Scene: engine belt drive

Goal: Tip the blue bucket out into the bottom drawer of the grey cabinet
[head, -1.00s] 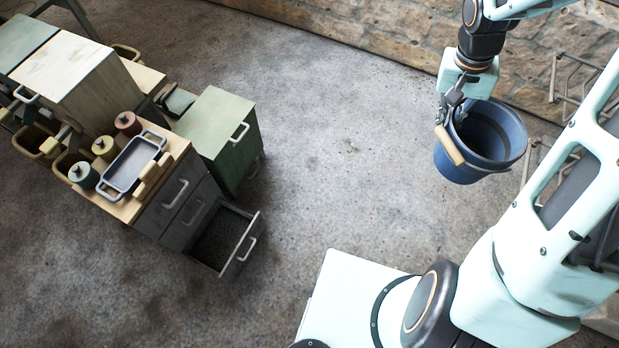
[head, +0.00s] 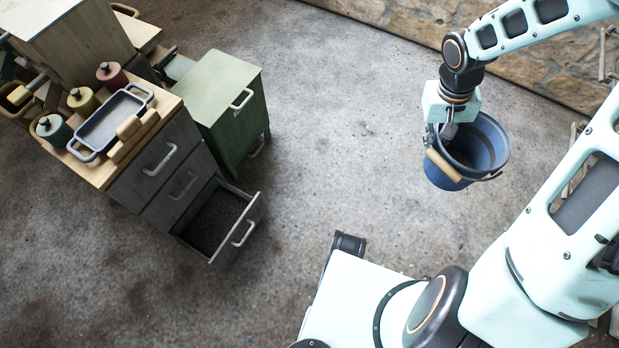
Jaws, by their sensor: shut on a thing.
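The blue bucket (head: 444,176) hangs from my gripper (head: 446,132) at the right of the head view, above the floor and roughly upright with a slight tilt. My gripper is shut on the bucket at its near rim; the fingertips are partly hidden, so the exact grip cannot be told. A wooden grip on the bucket's handle hangs at its left side. The bucket's inside is dark, and its contents cannot be made out. The grey cabinet (head: 148,205) stands at the left. Its bottom drawer (head: 249,213) is pulled open, with a dark, grainy-looking inside. The bucket is well right of the drawer.
A green cabinet (head: 222,95) stands right behind the grey one. A tray (head: 110,122) and several lidded jars (head: 82,101) sit on the grey cabinet's wooden top. Floor between the drawer and the bucket is clear. A stone wall (head: 400,25) runs along the back.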

